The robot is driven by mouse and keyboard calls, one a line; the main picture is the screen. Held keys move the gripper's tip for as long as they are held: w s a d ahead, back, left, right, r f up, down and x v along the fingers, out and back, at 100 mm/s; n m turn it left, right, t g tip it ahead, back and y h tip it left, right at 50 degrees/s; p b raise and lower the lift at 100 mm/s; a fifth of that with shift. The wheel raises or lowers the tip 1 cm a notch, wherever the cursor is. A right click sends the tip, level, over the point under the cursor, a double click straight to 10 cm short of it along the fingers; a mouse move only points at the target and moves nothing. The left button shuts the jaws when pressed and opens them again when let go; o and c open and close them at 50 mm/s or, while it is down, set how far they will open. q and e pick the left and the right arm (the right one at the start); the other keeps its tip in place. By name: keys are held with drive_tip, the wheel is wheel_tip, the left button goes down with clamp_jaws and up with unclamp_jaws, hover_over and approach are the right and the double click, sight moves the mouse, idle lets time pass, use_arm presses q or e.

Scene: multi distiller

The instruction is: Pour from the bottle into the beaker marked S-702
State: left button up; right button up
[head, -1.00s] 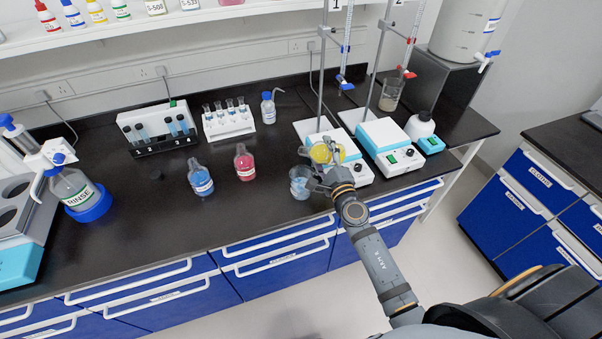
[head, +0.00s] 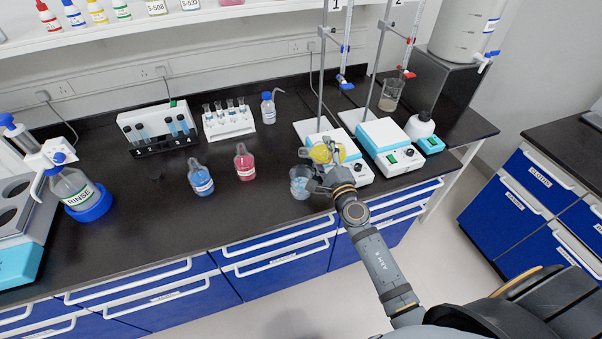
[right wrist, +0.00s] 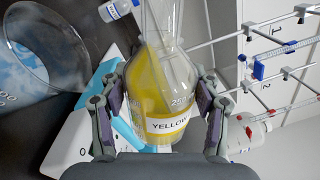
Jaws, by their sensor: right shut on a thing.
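A clear flask-shaped bottle with yellow liquid (head: 326,153) is held in my right gripper (head: 326,172). It is tipped well over to the left, with its neck above a clear glass beaker (head: 300,184) on the bench. In the right wrist view the fingers are closed around the bottle body (right wrist: 165,95), whose label reads YELLOW. The beaker's wide rim (right wrist: 40,45) shows at upper left there, apart from the bottle. The beaker's contents look pale or clear; I cannot read its mark or make out a stream. My left gripper is not in view.
Blue (head: 201,181) and pink (head: 244,163) bottles stand left of the beaker. Two stirrer hotplates (head: 390,150) with burette stands are behind and right. A tube rack (head: 228,122) and wash bottle (head: 268,108) stand at the back.

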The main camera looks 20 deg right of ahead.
drive_tip(key=shift+w+d, duration=0.1)
drive_tip(key=shift+s+r, duration=0.1)
drive_tip(key=shift+s, duration=0.15)
drive_tip(key=shift+w, duration=0.25)
drive_tip(key=shift+s+n, duration=0.25)
drive_tip(key=shift+n, duration=0.05)
drive_tip(key=shift+w+f, duration=0.25)
drive_tip(key=shift+d, duration=0.1)
drive_tip(key=shift+s+b, duration=0.25)
drive_tip(key=shift+b, duration=0.05)
